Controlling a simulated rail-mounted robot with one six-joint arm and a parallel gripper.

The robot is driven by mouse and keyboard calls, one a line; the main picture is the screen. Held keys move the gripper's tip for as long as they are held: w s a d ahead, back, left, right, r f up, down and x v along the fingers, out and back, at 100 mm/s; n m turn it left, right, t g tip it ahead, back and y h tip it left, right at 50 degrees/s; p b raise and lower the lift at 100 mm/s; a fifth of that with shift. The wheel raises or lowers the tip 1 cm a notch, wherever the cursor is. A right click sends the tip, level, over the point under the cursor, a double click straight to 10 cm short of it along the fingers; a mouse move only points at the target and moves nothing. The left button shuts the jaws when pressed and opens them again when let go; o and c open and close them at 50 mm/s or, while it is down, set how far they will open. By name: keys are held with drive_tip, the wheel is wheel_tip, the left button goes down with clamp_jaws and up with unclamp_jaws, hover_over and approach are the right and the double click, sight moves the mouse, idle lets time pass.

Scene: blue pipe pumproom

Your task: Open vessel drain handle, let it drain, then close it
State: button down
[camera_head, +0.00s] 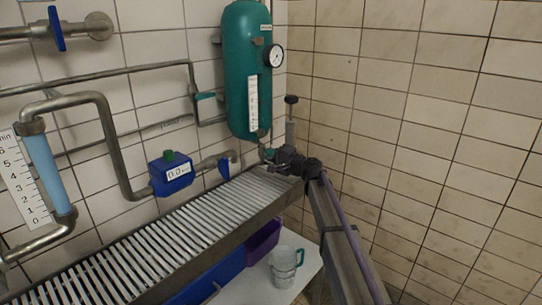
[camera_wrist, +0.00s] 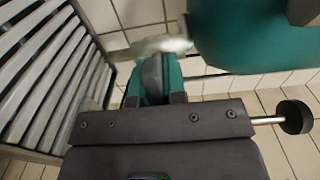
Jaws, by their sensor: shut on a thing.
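The vessel (camera_head: 246,75) is a tall teal tank in the corner, with a round gauge and a white scale strip. Its bottom outlet sits just above the grated drain channel. My gripper (camera_head: 272,160) is at this outlet, at the far end of the channel. In the wrist view the vessel (camera_wrist: 240,42) fills the upper right. I see no clear water stream.
The slatted grate (camera_head: 180,240) runs along the left wall. A blue flow meter (camera_head: 171,174) and pipes are on that wall. A black knob (camera_head: 291,99) stands right of the vessel. A clear jug (camera_head: 285,265) sits on a white surface below. The right tiled wall is close.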

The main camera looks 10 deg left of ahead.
drive_tip(key=shift+m, duration=0.3)
drive_tip(key=c, duration=1.2)
unclamp_jaws()
drive_tip(key=v, duration=1)
drive_tip(key=shift+s+d, duration=0.25)
drive_tip(key=shift+d, duration=0.1)
drive_tip(key=shift+s, duration=0.1)
